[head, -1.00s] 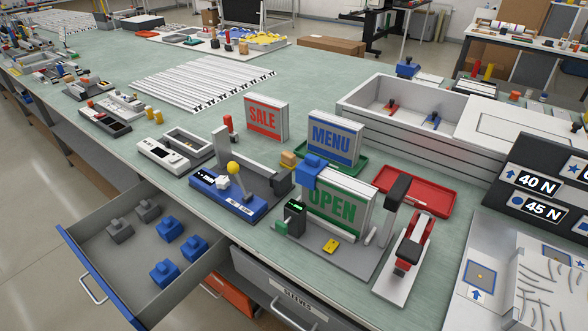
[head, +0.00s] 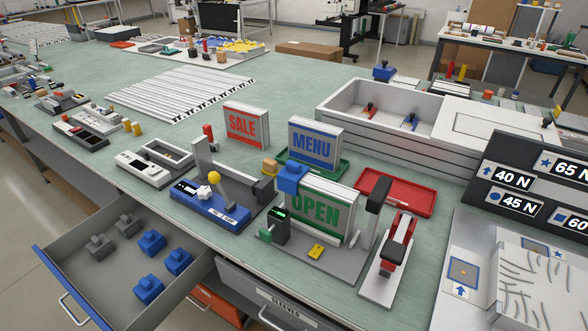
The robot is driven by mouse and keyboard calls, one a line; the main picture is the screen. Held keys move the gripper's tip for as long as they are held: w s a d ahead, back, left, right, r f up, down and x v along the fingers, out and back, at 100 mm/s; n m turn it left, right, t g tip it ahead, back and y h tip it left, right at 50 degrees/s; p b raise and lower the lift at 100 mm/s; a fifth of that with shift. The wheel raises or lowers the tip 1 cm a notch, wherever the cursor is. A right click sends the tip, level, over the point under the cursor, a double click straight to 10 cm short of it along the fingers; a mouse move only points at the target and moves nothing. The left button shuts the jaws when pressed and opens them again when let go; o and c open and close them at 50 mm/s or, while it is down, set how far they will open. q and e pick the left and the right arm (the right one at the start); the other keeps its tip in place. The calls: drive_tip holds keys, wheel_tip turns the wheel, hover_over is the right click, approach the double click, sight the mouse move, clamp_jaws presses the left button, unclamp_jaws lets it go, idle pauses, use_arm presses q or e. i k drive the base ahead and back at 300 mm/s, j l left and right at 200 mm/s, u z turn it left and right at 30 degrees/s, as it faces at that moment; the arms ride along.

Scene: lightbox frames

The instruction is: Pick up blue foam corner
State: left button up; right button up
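Blue foam corners (head: 151,242) lie in the open drawer (head: 78,273) at the lower left; a second blue one (head: 178,261) and a third (head: 148,289) sit near it. Grey corners (head: 100,246) lie in the same drawer, to the left of the blue ones. Another blue corner piece (head: 292,178) sits on the upper left corner of the OPEN sign (head: 318,213), which stands upright in a grey fixture. Neither of my grippers shows in the head view.
A blue-based device with a yellow knob (head: 209,203) stands behind the drawer. The MENU sign (head: 315,145) stands by a green tray, the SALE sign (head: 245,125) to its left. A red tray (head: 398,194) and a red-handled press (head: 392,258) are at right.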

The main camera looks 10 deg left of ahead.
sight(149, 288)
drive_tip(key=u, duration=1.4)
